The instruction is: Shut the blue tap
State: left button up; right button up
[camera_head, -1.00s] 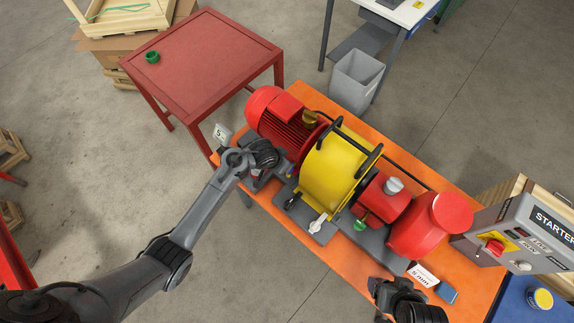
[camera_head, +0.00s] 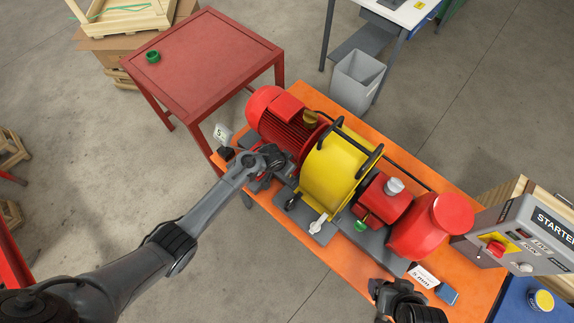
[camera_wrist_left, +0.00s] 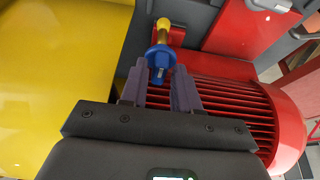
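The blue tap (camera_wrist_left: 160,57) shows in the left wrist view, with a yellow stem (camera_wrist_left: 163,32) beyond it. It lies between the fingertips of my left gripper (camera_wrist_left: 159,78). The two fingers stand apart on either side of it; whether they touch it is hard to tell. In the head view my left gripper (camera_head: 277,168) is at the near side of the red motor (camera_head: 283,122), and the blue tap is not visible there. My right gripper (camera_head: 388,290) is at the bottom edge of the head view, over the orange bench; its fingers are not clear.
The pump skid stands on an orange bench (camera_head: 463,268), with a yellow guard (camera_head: 329,172) beside the motor. A white lever (camera_head: 318,223) and a green tap (camera_head: 361,225) are on the near side. A starter box (camera_head: 510,240) is at right.

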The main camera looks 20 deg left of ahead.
pick_arm(q)
grip_shut()
